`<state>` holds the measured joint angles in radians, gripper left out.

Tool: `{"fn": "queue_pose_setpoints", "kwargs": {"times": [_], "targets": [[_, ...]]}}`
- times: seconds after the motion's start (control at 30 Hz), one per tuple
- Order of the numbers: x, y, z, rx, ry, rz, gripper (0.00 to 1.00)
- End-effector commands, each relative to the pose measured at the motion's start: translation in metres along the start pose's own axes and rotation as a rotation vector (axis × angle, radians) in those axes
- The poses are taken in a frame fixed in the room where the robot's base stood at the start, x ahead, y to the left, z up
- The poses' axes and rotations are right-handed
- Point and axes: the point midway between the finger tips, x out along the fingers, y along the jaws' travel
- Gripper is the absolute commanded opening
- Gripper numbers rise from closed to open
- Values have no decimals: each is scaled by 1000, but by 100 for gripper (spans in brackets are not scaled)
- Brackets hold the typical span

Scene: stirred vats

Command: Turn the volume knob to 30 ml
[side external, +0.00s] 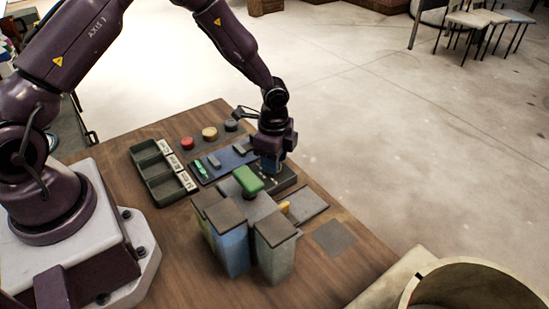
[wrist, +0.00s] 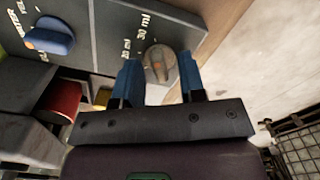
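The volume knob (wrist: 160,62) is a grey-brown dial with an orange mark, on a dark panel (wrist: 108,30) in the wrist view. The labels "20 ml" and "30 ml" are readable beside it. I cannot tell exactly which label its mark points at. My gripper (wrist: 161,80) has two blue fingers spread apart, one on each side of the knob in the picture; contact cannot be told. In the side external view my gripper (side external: 270,165) is low over the dark panel (side external: 287,179), and the knob is hidden.
A blue knob (wrist: 50,37) sits on the same panel.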

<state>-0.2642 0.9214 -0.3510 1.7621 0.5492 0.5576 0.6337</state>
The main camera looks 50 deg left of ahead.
Motion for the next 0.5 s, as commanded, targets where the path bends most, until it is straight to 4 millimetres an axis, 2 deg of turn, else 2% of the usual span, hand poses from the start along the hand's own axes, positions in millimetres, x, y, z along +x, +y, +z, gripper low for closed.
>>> {"fn": "queue_pose_setpoints", "kwargs": {"times": [0.33, 0.5], "targets": [[-4, 0, 0, -4, 3, 0, 38], [-29, -1, 0, -4, 3, -4, 38]]}}
